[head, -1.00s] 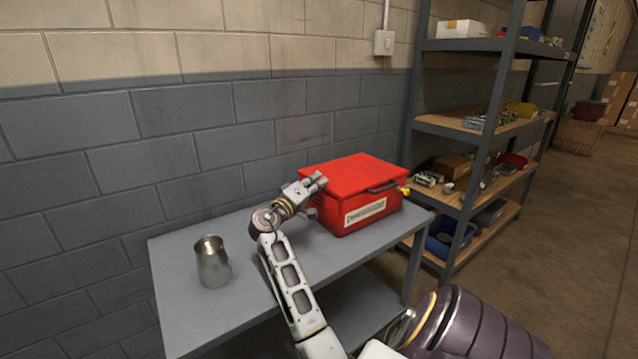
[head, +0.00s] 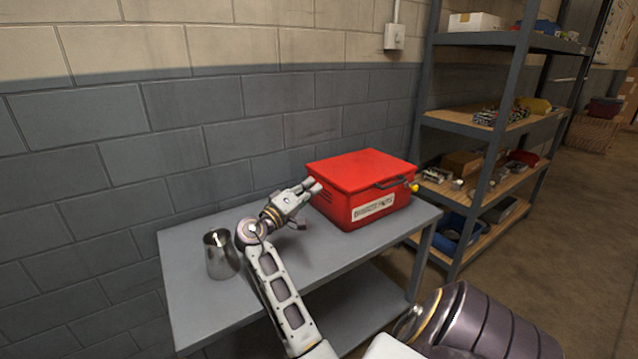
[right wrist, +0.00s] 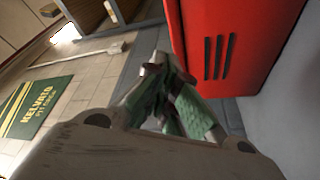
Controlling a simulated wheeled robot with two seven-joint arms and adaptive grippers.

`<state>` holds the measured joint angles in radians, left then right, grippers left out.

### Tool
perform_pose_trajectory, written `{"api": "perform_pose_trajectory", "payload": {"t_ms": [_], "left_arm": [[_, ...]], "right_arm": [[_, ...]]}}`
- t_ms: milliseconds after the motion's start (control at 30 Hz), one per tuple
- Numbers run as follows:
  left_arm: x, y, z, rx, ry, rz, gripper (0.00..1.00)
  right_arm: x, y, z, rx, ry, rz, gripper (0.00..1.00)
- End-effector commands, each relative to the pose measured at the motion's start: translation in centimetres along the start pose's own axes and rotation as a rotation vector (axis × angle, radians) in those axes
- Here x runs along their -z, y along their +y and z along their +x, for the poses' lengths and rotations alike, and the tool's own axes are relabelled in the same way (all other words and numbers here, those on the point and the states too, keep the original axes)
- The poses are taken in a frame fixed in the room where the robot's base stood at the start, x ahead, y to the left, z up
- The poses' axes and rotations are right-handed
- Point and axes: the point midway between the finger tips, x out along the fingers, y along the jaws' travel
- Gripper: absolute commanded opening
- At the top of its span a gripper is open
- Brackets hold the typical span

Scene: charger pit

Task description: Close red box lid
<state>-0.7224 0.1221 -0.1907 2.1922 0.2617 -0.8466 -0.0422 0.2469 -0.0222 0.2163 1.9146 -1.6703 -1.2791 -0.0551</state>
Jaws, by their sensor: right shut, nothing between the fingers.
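The red box (head: 362,184) stands on the grey table (head: 196,309) against the wall, with its lid (head: 360,168) down flat on top. A black handle and a white label show on its front. My right gripper (head: 312,187) is shut and empty beside the box's left side, near the upper edge. In the right wrist view the gripper's fingers (right wrist: 172,92) are together, with the box's slotted red side (right wrist: 225,45) close to their right. My left gripper is not in view.
A metal cup (head: 221,256) stands on the table's left part, close to my right arm. A shelf rack (head: 470,120) with several parts and bins stands right of the table. The tabletop in front of the box is clear.

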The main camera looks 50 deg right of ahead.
Motion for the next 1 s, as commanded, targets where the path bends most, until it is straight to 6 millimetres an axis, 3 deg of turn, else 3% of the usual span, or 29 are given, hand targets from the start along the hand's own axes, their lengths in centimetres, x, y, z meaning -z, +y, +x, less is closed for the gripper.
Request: {"api": "perform_pose_trajectory", "payload": {"t_ms": [200,400,1000], "left_arm": [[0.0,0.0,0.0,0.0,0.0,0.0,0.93],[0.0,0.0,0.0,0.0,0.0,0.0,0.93],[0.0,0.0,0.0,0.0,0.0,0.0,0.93]], "right_arm": [[0.0,0.1,-3.1,0.001,0.001,0.0,0.0],[0.1,0.1,-4.7,-0.002,0.001,0.001,0.0],[0.1,0.2,-5.1,-0.003,0.001,0.001,0.0]]}}
